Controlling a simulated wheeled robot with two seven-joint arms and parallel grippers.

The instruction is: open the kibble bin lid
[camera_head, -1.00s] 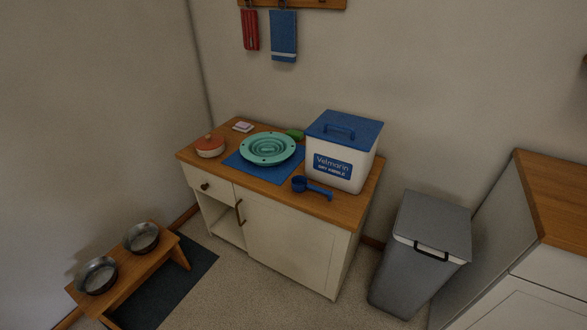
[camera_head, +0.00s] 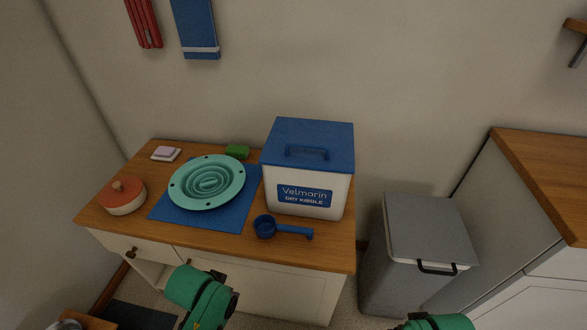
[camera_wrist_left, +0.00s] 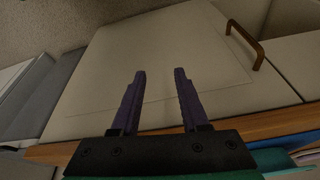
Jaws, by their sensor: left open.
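The kibble bin (camera_head: 306,194) is a white box labelled "Velmorin DRY KIBBLE" at the right end of the wooden cabinet top. Its blue lid (camera_head: 312,136) lies flat on it, closed, with a raised blue handle (camera_head: 306,152) near the front. My left gripper (camera_wrist_left: 160,75) is open and empty in the left wrist view, in front of the pale cabinet door. In the head view my green left arm is at the bottom edge, below and left of the bin; its fingers are hard to make out. A green part of my right arm shows at the bottom right; its gripper fingers are not visible.
A blue scoop (camera_head: 282,230) lies in front of the bin. A teal bowl (camera_head: 206,182) sits on a blue mat (camera_head: 232,222) left of it. A lidded orange pot (camera_head: 122,198) and a green sponge (camera_head: 237,152) are also on top. A grey trash bin (camera_head: 425,235) stands right.

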